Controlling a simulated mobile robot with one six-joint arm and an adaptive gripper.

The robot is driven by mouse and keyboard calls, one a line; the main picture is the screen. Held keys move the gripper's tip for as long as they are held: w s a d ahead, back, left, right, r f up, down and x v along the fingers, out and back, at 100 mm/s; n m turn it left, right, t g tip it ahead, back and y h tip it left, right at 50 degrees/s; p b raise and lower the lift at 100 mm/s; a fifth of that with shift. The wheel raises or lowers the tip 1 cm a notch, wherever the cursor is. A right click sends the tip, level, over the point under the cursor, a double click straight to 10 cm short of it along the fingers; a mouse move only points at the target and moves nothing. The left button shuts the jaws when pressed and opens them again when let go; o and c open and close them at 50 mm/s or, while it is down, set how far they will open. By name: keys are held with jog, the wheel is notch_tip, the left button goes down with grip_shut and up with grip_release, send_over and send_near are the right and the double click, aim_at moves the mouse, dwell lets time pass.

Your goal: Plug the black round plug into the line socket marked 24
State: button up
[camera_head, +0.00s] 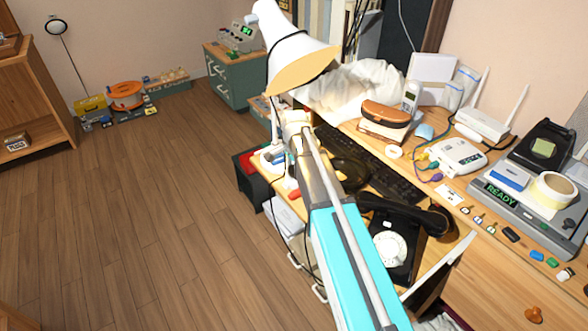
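My arm reaches from the bottom centre up to the desk's left end, and its far joint shows just below the white lamp shade. My gripper is not clearly visible there; its fingers are hidden or too small to make out. I cannot single out the black round plug. Small black pieces (511,234) lie at the front right of the desk, beside blue and green ones, but their shape is unclear. Yellow, blue and purple cord ends (436,166) lie near a white device. I cannot read a socket marked 24 anywhere.
A grey unit reading READY (502,197) is at the right. A black keyboard (385,178), a white lamp (288,45) and a router (482,124) crowd the desk. The wooden floor (140,210) at left is clear.

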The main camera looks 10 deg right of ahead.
jog(key=shift+f+b, duration=0.7)
dwell(0.3)
jog(key=o, duration=1)
jog(key=shift+o, duration=0.2)
jog(key=shift+r, duration=0.25)
